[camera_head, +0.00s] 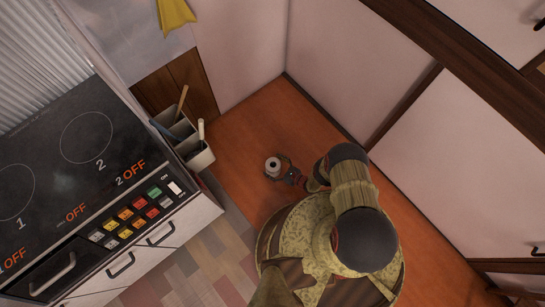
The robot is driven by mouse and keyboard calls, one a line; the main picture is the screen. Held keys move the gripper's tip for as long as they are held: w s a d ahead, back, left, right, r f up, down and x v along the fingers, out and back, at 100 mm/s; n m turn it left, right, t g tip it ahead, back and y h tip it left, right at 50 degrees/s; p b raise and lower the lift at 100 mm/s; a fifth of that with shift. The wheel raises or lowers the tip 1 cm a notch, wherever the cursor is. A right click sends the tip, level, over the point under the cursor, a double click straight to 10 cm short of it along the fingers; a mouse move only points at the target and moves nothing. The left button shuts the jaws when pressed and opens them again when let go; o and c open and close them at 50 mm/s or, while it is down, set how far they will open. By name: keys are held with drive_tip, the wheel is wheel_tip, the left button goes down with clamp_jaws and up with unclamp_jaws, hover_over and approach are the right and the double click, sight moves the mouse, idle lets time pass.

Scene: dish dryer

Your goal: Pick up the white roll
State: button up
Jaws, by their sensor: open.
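The white roll (272,163) is small and stands on the brown floor in the head view, with its dark centre hole facing up. My gripper (279,170) is down beside it on its lower right, at the end of my arm. The gripper is open, and its fingers are very close to the roll. I cannot tell whether the fingers touch the roll or reach around it, because they are small and dark here.
A cooktop (75,165) with coloured buttons is at the left. Next to it is a grey utensil holder (199,159) with several handles. White wall panels (345,60) with dark trim bound the floor (240,135) at the top and right. A yellow cloth (174,13) hangs at the top.

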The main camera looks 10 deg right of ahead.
drive_tip(key=shift+c, duration=0.7)
drive_tip(key=c, duration=1.1)
drive_tip(key=shift+c, duration=0.5)
